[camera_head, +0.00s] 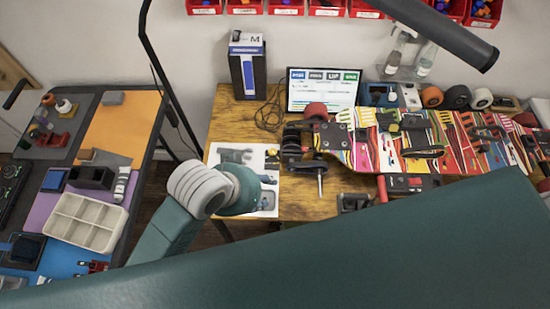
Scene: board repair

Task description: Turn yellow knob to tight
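No yellow knob can be clearly made out in the head view. A colourful striped board (395,150) lies on the wooden bench. A dark metal assembly (292,150) with a rod pointing down stands at its left end, and a red wheel (315,111) is behind it. My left wrist (238,190) is teal and grey and hangs over the white sheet (225,148), left of the assembly. My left gripper's fingers cannot be clearly told apart from the sheet's dark shapes. My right gripper is not visible.
A large teal link of mine covers the lower right. A monitor (323,88), a box (247,70), spray bottles (424,60) and loose wheels (457,97) stand at the back. A side table holds a beige compartment tray (87,222). Bare wood shows below the dark assembly.

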